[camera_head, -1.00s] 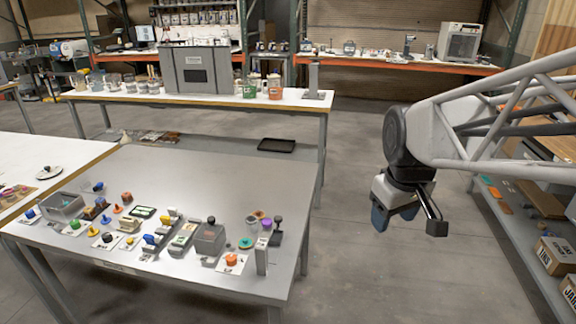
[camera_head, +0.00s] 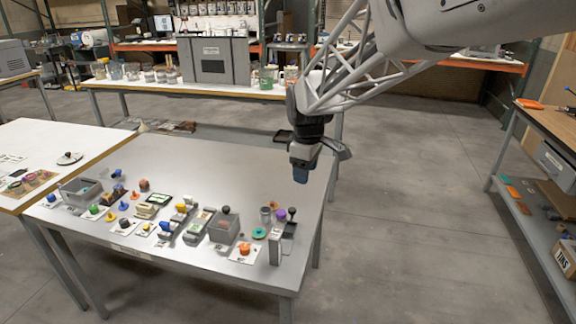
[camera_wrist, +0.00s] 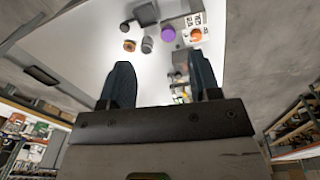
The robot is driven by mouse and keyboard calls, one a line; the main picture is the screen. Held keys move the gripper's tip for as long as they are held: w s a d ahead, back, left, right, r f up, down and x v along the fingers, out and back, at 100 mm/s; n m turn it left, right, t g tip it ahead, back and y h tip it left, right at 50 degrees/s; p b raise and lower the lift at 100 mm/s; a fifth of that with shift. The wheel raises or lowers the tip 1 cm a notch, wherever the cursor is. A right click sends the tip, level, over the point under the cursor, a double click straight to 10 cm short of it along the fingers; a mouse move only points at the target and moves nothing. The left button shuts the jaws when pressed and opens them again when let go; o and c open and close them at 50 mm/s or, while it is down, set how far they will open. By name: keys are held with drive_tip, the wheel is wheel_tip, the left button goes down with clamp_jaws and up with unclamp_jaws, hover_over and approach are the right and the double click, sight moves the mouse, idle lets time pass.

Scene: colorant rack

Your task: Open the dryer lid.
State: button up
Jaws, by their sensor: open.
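A small grey box with a dark ball knob (camera_head: 222,228) stands near the right front of the metal table. A larger grey cabinet with a dark window (camera_head: 213,62) stands on the back bench. I cannot tell for certain which one is the dryer; both look closed. My gripper (camera_head: 301,176) hangs in the air over the table's right side, behind and to the right of the small box. In the wrist view my gripper (camera_wrist: 160,78) has its two dark fingers apart with nothing between them.
The metal table (camera_head: 215,165) is bare toward the back. Several knobs, cards and small devices line its front, including a purple knob (camera_head: 281,215), an orange knob (camera_head: 245,249) and an upright grey post (camera_head: 275,250). An open grey bin (camera_head: 82,190) is at the left.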

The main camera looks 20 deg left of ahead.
drive_tip(key=w+a+f+n, duration=0.2)
drive_tip(key=a+f, duration=0.1)
drive_tip(key=a, duration=0.4)
drive_tip(key=w+a+f+n, duration=0.2)
drive_tip(key=a+f, duration=0.1)
drive_tip(key=a, duration=0.3)
drive_tip(key=n, duration=0.5)
hover_over(225, 207)
drive_tip(key=shift+g, duration=0.4)
wheel_tip(225, 207, down, 8)
drive_tip(key=shift+r, duration=0.25)
drive_tip(key=shift+s, duration=0.1)
drive_tip(key=shift+f, duration=3.9)
drive_tip(key=shift+c, duration=0.5)
clamp_jaws()
